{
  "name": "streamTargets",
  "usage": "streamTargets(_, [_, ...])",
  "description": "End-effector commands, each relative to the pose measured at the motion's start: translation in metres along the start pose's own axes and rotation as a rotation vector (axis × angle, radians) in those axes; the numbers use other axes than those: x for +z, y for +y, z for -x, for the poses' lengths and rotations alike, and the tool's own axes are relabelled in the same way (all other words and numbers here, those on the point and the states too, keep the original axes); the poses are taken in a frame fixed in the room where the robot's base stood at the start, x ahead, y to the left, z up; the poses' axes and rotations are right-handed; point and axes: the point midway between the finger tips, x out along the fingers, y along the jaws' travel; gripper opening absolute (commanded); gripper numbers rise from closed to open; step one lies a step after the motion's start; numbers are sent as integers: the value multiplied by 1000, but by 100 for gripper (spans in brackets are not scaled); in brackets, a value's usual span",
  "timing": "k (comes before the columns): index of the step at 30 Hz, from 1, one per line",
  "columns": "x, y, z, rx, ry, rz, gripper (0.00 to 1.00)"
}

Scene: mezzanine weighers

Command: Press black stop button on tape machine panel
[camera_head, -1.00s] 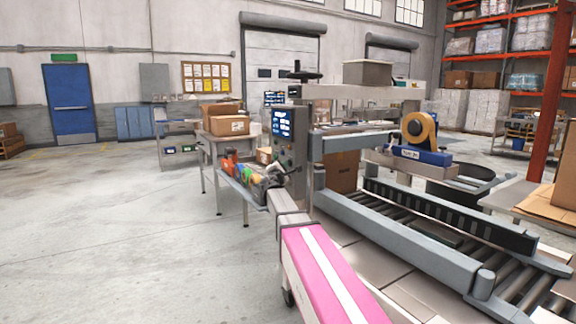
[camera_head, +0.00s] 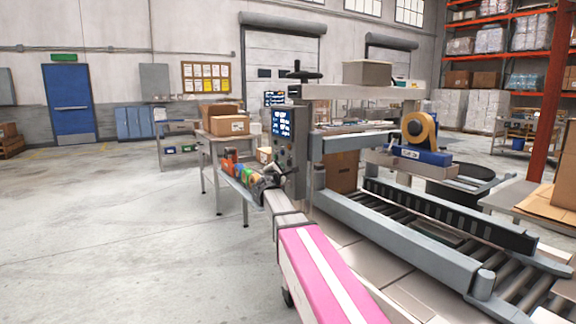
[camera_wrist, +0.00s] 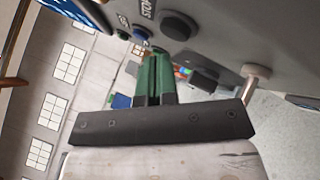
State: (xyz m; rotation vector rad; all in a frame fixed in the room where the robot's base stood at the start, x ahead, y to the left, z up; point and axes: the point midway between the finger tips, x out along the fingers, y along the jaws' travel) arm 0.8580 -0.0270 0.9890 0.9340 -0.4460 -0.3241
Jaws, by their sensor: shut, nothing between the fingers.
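The tape machine's grey control panel (camera_head: 283,150) stands upright at the machine's near left end in the head view, with a lit screen at its top. In the wrist view the panel face (camera_wrist: 235,35) fills the upper right. A round black button (camera_wrist: 179,25) sticks out of it beside partly legible white lettering. A blue button (camera_wrist: 141,35) is left of it. My gripper (camera_wrist: 155,57) has green fingers, shut and empty, with the tips just below these two buttons in the picture. I cannot tell whether they touch the panel. In the head view my gripper is small and hard to make out against the panel.
A silver-tipped lever (camera_wrist: 257,72) and a dark block (camera_wrist: 205,80) stick out right of my fingers. The roller conveyor (camera_head: 430,225) runs along the right. A table with cartons (camera_head: 228,125) stands behind the panel. The floor at left is clear.

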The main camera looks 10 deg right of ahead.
Motion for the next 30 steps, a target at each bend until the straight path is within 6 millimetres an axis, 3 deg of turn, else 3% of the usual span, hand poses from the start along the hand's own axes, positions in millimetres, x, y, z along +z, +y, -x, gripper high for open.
streamTargets(7, [-3,3,4,1,1,0,0])
streamTargets(22, [-23,24,32,1,1,0,0])
streamTargets(30, [-25,25,35,0,0,0,0])
